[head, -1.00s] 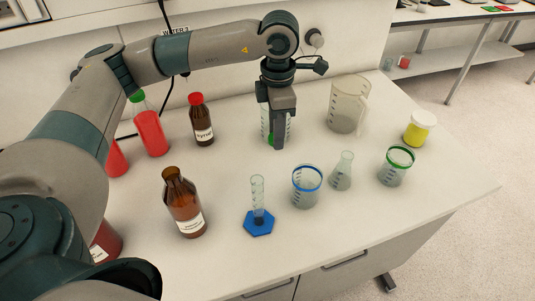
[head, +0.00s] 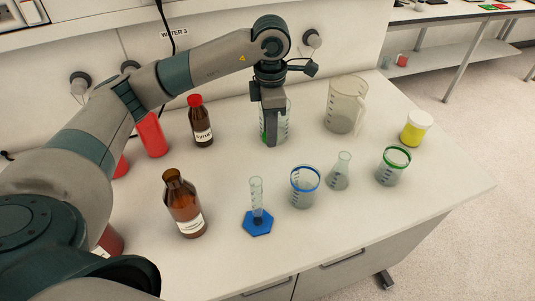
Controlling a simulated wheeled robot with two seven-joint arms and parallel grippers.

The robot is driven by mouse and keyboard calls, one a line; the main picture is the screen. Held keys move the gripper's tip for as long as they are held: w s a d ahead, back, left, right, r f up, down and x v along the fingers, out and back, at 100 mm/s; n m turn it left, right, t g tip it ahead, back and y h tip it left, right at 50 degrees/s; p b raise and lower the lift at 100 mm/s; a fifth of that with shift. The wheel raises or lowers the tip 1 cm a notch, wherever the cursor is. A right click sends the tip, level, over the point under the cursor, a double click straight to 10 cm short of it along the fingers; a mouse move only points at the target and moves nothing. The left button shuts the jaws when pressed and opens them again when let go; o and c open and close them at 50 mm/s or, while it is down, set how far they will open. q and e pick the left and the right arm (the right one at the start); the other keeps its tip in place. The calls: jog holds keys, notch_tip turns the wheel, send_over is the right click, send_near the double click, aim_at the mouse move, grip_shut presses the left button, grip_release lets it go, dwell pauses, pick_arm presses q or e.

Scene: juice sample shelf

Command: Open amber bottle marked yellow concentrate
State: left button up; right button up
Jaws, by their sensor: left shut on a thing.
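An amber bottle (head: 184,208) with a white label stands upright at the front left of the bench. Its neck is bare, with no cap on it. The label is too small to read for sure. My left gripper (head: 271,141) points down at the back middle of the bench, in front of a clear beaker (head: 287,125). It is shut on a small green thing (head: 263,138), which looks like a cap and is mostly hidden by the fingers. My right gripper is out of view.
A red-capped amber syrup bottle (head: 202,128) and a red bottle (head: 153,136) stand at the back left. A cylinder (head: 257,221), blue-rimmed beaker (head: 304,188), flask (head: 339,172), green-rimmed beaker (head: 391,168), jug (head: 343,108) and yellow jar (head: 414,131) stand to the right.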

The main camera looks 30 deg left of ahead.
pick_arm(q)
jog(key=p, duration=0.2)
send_over(270, 163)
notch_tip(270, 163, down, 5)
jog(key=shift+s+r, duration=0.1)
jog(key=shift+r, duration=0.1)
jog(key=shift+f, duration=0.45)
jog(key=shift+f+p, duration=0.3)
jog(key=shift+f, duration=0.25)
notch_tip(270, 163, down, 2)
jog(key=shift+f+p, duration=0.25)
jog(key=shift+p, duration=0.15)
jog(key=shift+f, duration=0.15)
